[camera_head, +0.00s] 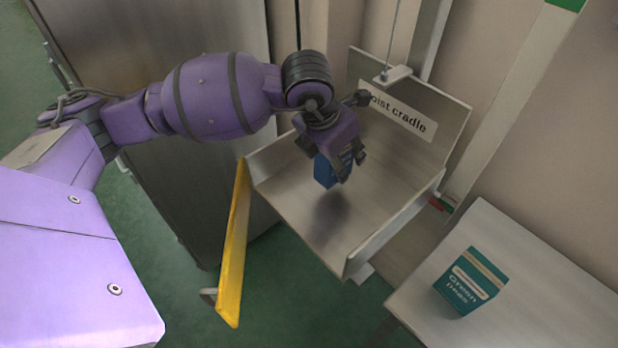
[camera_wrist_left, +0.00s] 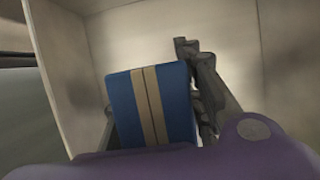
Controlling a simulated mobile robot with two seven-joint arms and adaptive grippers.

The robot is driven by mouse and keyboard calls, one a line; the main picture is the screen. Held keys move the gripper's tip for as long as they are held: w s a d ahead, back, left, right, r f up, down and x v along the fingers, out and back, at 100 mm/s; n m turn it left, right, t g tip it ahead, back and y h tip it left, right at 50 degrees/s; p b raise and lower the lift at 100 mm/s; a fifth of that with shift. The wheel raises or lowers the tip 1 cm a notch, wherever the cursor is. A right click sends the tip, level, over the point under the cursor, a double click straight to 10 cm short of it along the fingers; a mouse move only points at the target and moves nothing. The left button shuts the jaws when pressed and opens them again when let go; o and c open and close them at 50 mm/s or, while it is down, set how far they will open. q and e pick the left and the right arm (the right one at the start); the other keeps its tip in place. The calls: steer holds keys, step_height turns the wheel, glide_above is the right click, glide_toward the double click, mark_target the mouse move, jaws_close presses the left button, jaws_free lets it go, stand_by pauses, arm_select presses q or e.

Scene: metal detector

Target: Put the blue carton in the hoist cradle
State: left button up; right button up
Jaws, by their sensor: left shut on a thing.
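The blue carton (camera_head: 327,171) is in my left gripper (camera_head: 347,166), which is shut on it. In the head view the carton hangs over the cradle floor, with a dark shadow below it, and the gripper hides much of it. In the left wrist view the blue carton (camera_wrist_left: 152,105) shows its top with tan stripes, between the fingers of my left gripper (camera_wrist_left: 155,110). The hoist cradle (camera_head: 365,237) is a grey metal tray with raised walls and a "hoist cradle" label on its back wall. My right gripper is not in view.
A yellow bar (camera_head: 234,245) stands at the cradle's front left edge. A teal "Green peas" carton (camera_head: 470,281) stands on a pale table (camera_head: 545,290) at the right. A cable with a bracket (camera_head: 393,75) hangs by the cradle's back wall. A steel cabinet (camera_head: 170,50) stands at the left.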

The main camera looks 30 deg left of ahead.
arm_select(q)
steer(key=shift+w+a+f, duration=0.1)
steer(key=shift+w+f, duration=0.25)
steer(key=shift+f, duration=0.05)
steer(key=shift+w+a+f, duration=0.1)
steer(key=shift+w+f, duration=0.05)
steer(key=shift+f, duration=1.55)
steer(key=shift+f, duration=0.15)
steer(key=o, duration=1.3)
steer(key=shift+c, duration=0.2)
steer(key=v, duration=1.2)
steer(key=shift+r+p, duration=0.2)
steer(key=shift+p, duration=0.15)
